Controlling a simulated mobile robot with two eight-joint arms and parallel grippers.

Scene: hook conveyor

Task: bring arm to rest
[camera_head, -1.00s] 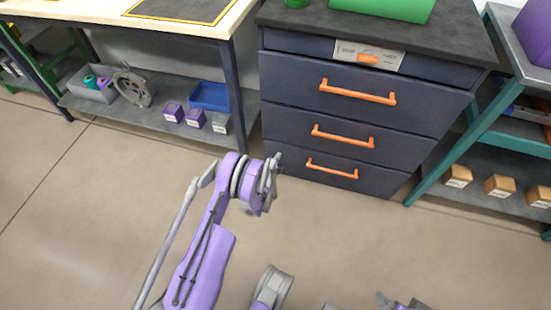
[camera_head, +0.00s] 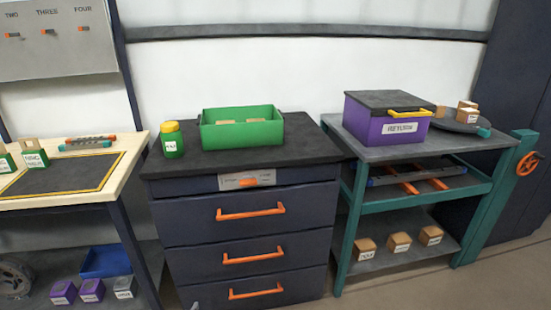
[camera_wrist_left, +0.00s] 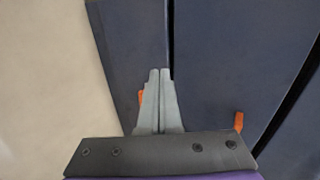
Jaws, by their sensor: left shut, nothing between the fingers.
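My left gripper (camera_wrist_left: 160,74) shows in the left wrist view with its two grey fingers together and nothing between them. Its fingertips lie in front of the dark front of the drawer cabinet (camera_wrist_left: 235,60). In the head view only a small grey tip of the left gripper (camera_head: 195,305) shows at the bottom edge, in front of the drawer cabinet (camera_head: 185,240). The rest of my left arm is below the picture. My right gripper is in neither current view.
The cabinet has orange handles (camera_head: 250,213) and carries a green bin (camera_head: 242,135) and a yellow-lidded jar (camera_head: 172,140). A teal-framed shelf (camera_head: 350,240) with a purple box (camera_head: 388,120) stands right. A workbench (camera_head: 132,150) stands left. Pale floor (camera_wrist_left: 45,75) shows beside the cabinet.

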